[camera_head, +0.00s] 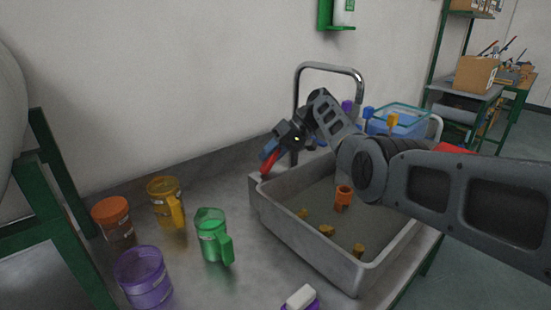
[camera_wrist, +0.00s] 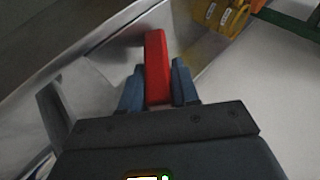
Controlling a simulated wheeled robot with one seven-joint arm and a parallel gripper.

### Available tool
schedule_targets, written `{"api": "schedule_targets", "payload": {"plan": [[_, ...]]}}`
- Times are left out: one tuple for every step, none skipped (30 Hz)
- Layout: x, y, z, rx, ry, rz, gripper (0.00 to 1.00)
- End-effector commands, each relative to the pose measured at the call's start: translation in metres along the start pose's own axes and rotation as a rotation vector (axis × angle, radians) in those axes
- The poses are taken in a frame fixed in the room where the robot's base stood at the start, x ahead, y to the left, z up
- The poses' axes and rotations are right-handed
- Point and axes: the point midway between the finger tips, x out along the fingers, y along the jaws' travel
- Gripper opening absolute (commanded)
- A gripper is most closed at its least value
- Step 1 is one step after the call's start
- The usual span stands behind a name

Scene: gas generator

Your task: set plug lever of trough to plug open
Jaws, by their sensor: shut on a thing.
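The grey trough (camera_head: 273,215) is a sink set in the metal counter, with a chrome tap (camera_head: 330,67) at its back. The red plug lever (camera_head: 269,154) sticks out at the trough's back left corner. My gripper (camera_head: 268,155) reaches over the trough from the right and is shut on the lever. In the wrist view the red lever (camera_wrist: 157,62) stands between my two blue fingertips, its far end free beyond them. The lever's base is hidden behind my gripper, and I cannot see the plug.
Several mugs and jars stand left of the trough: a green mug (camera_head: 212,237), a yellow mug (camera_head: 165,203), an orange-lidded jar (camera_head: 113,220) and a purple mug (camera_head: 144,277). Small orange pieces (camera_head: 327,230) lie in the trough. A blue bin (camera_head: 398,119) stands behind it. The wall is close behind.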

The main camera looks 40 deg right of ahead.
Motion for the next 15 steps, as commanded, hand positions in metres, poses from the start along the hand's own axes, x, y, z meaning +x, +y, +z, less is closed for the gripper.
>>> {"api": "schedule_targets", "payload": {"plan": [[0.0042,0.0026,0.0012,0.007,0.002,-0.019,0.00],[0.0046,0.0025,0.0015,0.011,0.001,-0.028,0.00],[0.0051,0.0023,0.0019,0.016,0.000,-0.039,0.00],[0.0052,0.0020,0.0019,0.019,0.000,-0.047,0.00],[0.0051,0.0016,0.0019,0.021,0.000,-0.053,0.00],[0.0049,0.0011,0.0017,0.024,0.000,-0.060,0.00],[0.0048,0.0009,0.0016,0.025,0.001,-0.064,0.00],[0.0047,0.0007,0.0016,0.027,0.001,-0.068,0.00],[0.0046,0.0005,0.0016,0.028,0.001,-0.071,0.00],[0.0045,0.0003,0.0015,0.029,0.001,-0.073,0.00],[0.0044,0.0002,0.0015,0.030,0.001,-0.074,0.00],[0.0042,0.0001,0.0015,0.030,0.001,-0.075,0.00],[0.0042,0.0000,0.0015,0.031,0.001,-0.075,0.00],[0.0041,0.0000,0.0015,0.031,0.001,-0.075,0.00],[0.0040,0.0000,0.0015,0.031,0.001,-0.075,0.00]]}}
